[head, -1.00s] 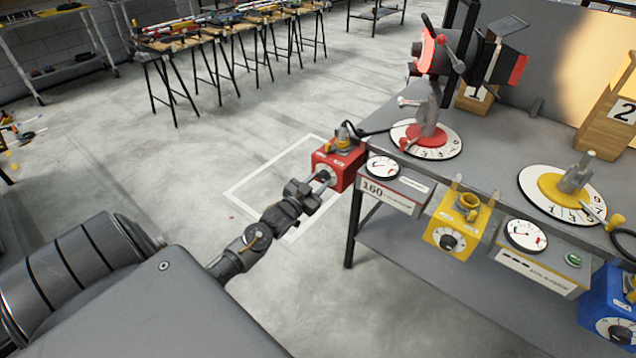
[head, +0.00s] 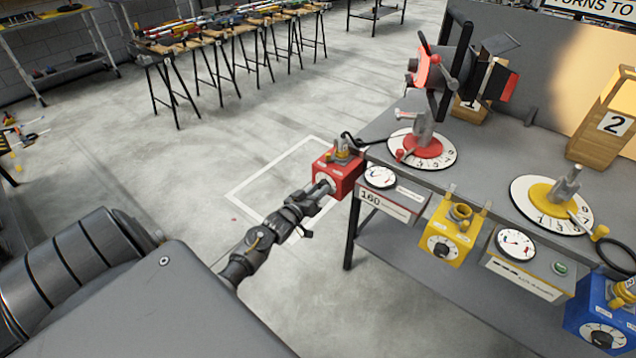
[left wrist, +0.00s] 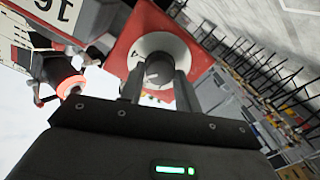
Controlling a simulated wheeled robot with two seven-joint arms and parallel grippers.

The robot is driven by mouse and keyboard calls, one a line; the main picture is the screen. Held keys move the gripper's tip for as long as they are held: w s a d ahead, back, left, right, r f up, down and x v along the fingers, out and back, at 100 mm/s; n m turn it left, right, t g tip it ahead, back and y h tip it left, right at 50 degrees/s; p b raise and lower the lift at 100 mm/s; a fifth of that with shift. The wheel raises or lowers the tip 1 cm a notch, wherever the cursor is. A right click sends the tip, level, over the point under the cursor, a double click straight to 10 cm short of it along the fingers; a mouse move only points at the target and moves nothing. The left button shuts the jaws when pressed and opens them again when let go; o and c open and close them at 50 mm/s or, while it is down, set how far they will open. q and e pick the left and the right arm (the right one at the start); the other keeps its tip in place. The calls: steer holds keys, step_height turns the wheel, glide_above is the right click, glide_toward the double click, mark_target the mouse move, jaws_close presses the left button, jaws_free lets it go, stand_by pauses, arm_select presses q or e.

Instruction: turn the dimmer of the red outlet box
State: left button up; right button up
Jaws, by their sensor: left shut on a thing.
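The red outlet box (head: 343,172) hangs at the left end of the grey bench, with a white dial on its front face. In the left wrist view the red box (left wrist: 124,42) fills the upper middle, tilted, with its white dial (left wrist: 178,45) and the dark dimmer knob (left wrist: 158,72) at the dial's middle. My left gripper (head: 325,186) reaches the box's front. In the left wrist view its two fingers (left wrist: 160,88) stand on either side of the knob and are shut on it. My right gripper is not in view.
A meter reading 160 (head: 392,200) sits right beside the red box. A yellow outlet box (head: 452,232) and a blue one (head: 605,315) are further right along the bench edge. A lamp (head: 440,70) stands above a numbered disc.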

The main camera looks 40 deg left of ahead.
arm_select(q)
steer(key=shift+r+n+p, duration=0.2)
steer(key=shift+n+p, duration=0.3)
steer(key=shift+n, duration=0.4)
steer(key=n+p, duration=0.2)
steer(key=n, duration=0.1)
steer(key=shift+a+n, duration=0.1)
steer(key=shift+n, duration=0.2)
steer(key=n+p, duration=0.2)
steer(key=n, duration=0.4)
steer(key=shift+f+h+p, duration=0.1)
steer(key=shift+h+p, duration=0.2)
steer(key=n+p, duration=0.2)
steer(key=n, duration=0.4)
steer(key=shift+a+f+h, duration=0.1)
steer(key=shift+h, duration=0.3)
steer(key=n, duration=0.3)
steer(key=shift+n+p, duration=0.3)
steer(key=shift+n, duration=0.9)
steer(key=shift+f, duration=0.1)
